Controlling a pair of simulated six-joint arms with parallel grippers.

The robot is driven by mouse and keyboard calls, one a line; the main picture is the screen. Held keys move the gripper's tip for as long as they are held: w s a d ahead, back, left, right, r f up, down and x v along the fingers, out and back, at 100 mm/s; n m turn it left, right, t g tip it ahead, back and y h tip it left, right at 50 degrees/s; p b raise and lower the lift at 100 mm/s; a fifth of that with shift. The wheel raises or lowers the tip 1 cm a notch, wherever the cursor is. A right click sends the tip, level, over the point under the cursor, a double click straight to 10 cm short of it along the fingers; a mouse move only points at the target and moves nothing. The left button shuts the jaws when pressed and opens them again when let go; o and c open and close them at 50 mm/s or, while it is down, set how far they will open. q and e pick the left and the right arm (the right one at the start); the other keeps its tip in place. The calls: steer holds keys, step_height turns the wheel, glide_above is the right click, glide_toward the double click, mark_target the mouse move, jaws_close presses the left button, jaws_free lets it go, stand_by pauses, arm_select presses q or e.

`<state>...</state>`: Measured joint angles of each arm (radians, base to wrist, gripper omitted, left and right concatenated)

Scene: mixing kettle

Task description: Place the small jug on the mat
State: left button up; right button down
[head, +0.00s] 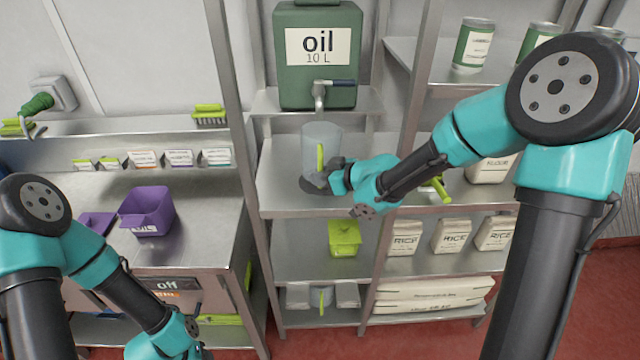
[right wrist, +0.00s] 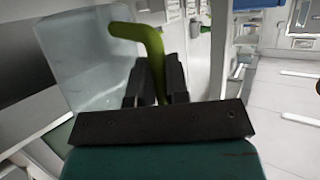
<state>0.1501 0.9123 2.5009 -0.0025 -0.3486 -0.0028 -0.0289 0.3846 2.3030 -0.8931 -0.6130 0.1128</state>
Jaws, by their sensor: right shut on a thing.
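The small jug (head: 322,142) is clear with a green handle and is upright under the tap of the oil tank, over the metal shelf. My right gripper (head: 334,172) is shut on the jug's green handle. In the right wrist view the two dark fingers (right wrist: 156,84) close around the handle, and the jug (right wrist: 88,62) is to their left. A dark round mat (head: 306,186) shows partly beneath the jug; I cannot tell whether the jug touches it. My left gripper (head: 193,328) is low at the bottom edge, its fingers unclear.
The green oil tank (head: 318,60) with its tap (head: 320,90) is above the jug. A purple bin (head: 147,210) stands on the left counter. A small green bin (head: 344,238) and rice bags (head: 452,236) are on the shelf below. A metal post (head: 228,90) stands left.

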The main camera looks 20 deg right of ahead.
steer(key=shift+w+d, duration=0.1)
steer(key=shift+w, duration=0.15)
steer(key=shift+w+f, duration=0.2)
steer(key=shift+f, duration=0.7)
steer(key=shift+w+f, duration=0.15)
steer(key=shift+f, duration=0.75)
steer(key=shift+f, duration=0.15)
steer(key=c, duration=1.1)
jaws_free()
steer(key=shift+r, duration=0.2)
steer(key=v, duration=1.2)
